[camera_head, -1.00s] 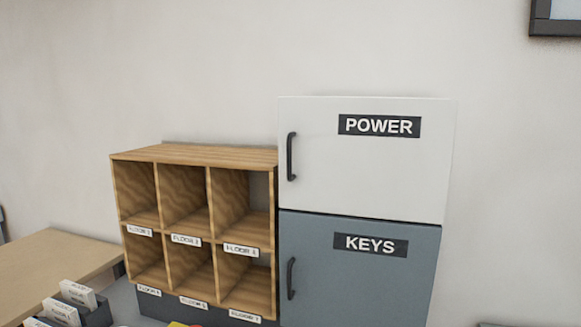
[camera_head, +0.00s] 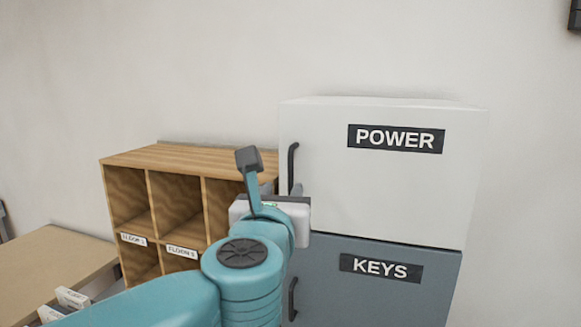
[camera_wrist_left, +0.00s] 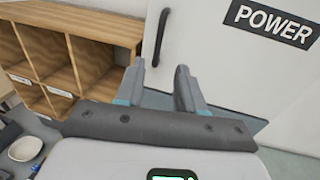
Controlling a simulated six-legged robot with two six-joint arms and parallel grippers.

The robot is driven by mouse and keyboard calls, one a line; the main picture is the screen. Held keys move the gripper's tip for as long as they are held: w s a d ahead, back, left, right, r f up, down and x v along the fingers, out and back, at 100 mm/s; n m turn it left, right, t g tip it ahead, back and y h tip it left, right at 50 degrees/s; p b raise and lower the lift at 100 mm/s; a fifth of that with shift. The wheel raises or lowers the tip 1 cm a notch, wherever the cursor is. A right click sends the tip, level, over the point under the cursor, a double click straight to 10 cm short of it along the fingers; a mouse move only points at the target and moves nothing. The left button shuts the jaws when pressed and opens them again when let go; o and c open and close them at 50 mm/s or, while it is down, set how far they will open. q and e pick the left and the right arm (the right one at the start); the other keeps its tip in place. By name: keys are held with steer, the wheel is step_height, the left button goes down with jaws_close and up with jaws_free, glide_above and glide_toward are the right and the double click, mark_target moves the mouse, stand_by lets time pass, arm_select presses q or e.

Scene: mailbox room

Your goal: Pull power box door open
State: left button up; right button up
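The white power box door (camera_head: 380,190) is shut, with a black "POWER" label and a dark vertical handle (camera_head: 292,168) at its left edge. My left gripper (camera_head: 282,188) is in front of the lower end of this handle, its fingers mostly hidden behind its wrist in the head view. In the left wrist view the gripper (camera_wrist_left: 160,82) is open, with a gap between its two fingers and nothing held. There the handle (camera_wrist_left: 161,35) is beyond and above the fingertips, apart from them. My right gripper is not in view.
The blue-grey keys box (camera_head: 390,290) is directly below, with its own dark handle (camera_head: 292,299). A wooden pigeonhole shelf (camera_head: 180,160) stands to the left, close to my arm. A tan table surface (camera_head: 50,265) is at the lower left. Bare wall lies right of the boxes.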

mark_target(291, 172)
arm_select(q)
steer(key=w+p, duration=0.1)
steer(key=w, duration=0.2)
steer(key=w+p, duration=0.1)
steer(key=w, duration=0.2)
steer(key=w+d+p, duration=0.1)
steer(key=w+p, duration=0.1)
steer(key=w, duration=0.2)
steer(key=shift+r, duration=0.1)
steer(key=shift+w, duration=0.5)
steer(key=shift+s, duration=0.1)
jaws_close()
